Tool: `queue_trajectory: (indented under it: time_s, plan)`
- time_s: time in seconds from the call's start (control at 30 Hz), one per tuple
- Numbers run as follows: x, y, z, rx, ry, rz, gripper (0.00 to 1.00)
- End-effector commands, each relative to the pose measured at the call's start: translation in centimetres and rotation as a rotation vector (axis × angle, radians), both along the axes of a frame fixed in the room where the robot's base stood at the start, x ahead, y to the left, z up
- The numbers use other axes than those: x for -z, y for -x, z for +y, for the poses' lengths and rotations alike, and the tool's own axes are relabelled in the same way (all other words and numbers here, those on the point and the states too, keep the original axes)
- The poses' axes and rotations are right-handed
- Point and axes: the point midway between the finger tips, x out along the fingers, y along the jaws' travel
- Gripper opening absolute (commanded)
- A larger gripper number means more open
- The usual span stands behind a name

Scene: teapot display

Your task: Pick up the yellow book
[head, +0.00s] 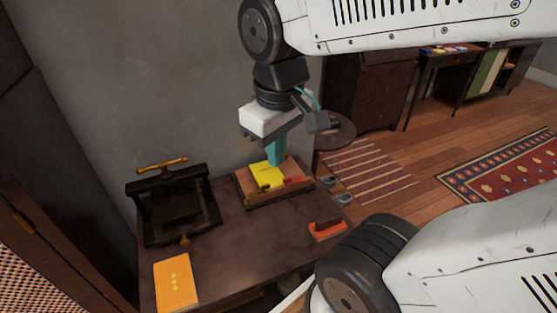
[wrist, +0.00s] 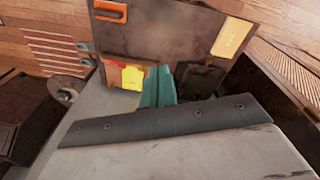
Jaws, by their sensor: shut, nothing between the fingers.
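The bright yellow book (head: 266,176) lies on top of a low wooden box on the dark table, near the wall. It also shows in the wrist view (wrist: 132,78). My gripper (head: 276,160) points down over the far side of the box, with its teal fingers shut and empty. In the head view the fingertips overlap the back edge of the yellow book; I cannot tell whether they touch it. In the wrist view the fingers (wrist: 160,84) appear just right of the book.
The wooden box (head: 290,193) also carries small red pieces. A dark press with a brass handle (head: 163,165) stands at left. An orange-yellow book or card (head: 175,282) lies at the front left, and an orange item (head: 328,230) at the right. The table's middle (head: 245,235) is clear.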

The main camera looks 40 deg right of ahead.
Motion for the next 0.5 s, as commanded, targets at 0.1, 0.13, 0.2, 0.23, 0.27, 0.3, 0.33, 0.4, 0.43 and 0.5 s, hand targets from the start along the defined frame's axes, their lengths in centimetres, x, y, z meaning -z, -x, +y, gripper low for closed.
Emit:
queue_trajectory:
  time_s: [0.1,0.13,0.2,0.23,0.27,0.3,0.33,0.4,0.43,0.5]
  plan:
    - [1.5,-4.6,-0.8,-0.136,0.040,0.040,0.00]
    - [2.0,-5.8,-1.1,-0.175,0.049,0.050,0.00]
    - [3.3,-8.5,-1.6,-0.270,0.072,0.070,0.00]
    - [4.0,-9.7,-1.8,-0.309,0.080,0.077,0.00]
    - [4.7,-10.8,-2.0,-0.350,0.089,0.087,0.00]
    - [5.8,-12.4,-2.3,-0.406,0.098,0.099,0.00]
    - [6.7,-13.5,-2.4,-0.447,0.105,0.107,0.00]
    - [8.9,-16.0,-2.9,-0.546,0.120,0.130,0.00]
    - [10.0,-17.0,-3.1,-0.588,0.124,0.139,0.00]
    - [12.6,-19.2,-3.5,-0.689,0.134,0.162,0.00]
